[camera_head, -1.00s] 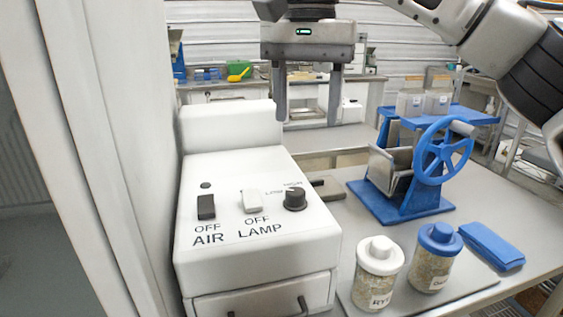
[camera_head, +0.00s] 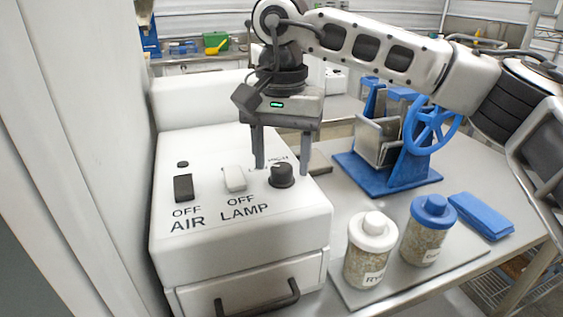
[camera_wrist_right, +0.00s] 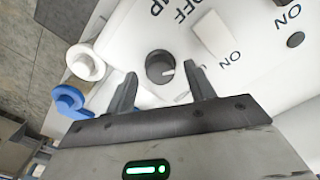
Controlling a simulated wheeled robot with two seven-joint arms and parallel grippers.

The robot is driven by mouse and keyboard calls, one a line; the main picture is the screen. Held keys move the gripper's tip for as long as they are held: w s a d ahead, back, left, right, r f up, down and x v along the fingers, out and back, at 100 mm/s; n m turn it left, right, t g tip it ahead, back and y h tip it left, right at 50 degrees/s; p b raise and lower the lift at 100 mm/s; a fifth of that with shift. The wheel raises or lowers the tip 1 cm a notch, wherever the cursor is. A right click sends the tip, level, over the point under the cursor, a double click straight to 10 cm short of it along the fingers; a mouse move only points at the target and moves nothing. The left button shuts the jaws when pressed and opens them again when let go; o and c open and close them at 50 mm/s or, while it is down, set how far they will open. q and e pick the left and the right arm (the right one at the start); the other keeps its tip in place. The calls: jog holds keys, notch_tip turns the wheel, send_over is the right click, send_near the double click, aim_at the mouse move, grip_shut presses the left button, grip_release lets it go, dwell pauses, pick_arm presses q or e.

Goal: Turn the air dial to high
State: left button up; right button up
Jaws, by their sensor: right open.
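The black round dial (camera_head: 281,175) sits on the sloped top of the white control box (camera_head: 240,258), at the right end of its row of controls. "HIGH" shows just behind it. My right gripper (camera_head: 281,168) is open, pointing down, with one finger to each side of the dial in the head view. In the right wrist view the dial (camera_wrist_right: 160,67) lies ahead of the gap between the open fingers (camera_wrist_right: 160,84), with a pale pointer mark on it. I cannot tell whether a finger touches it. My left gripper is not in view.
A dark AIR switch (camera_head: 183,187) and a white LAMP switch (camera_head: 235,179) sit left of the dial, each marked OFF.

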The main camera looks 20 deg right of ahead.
jog(key=shift+f, duration=0.85)
jog(key=c, duration=1)
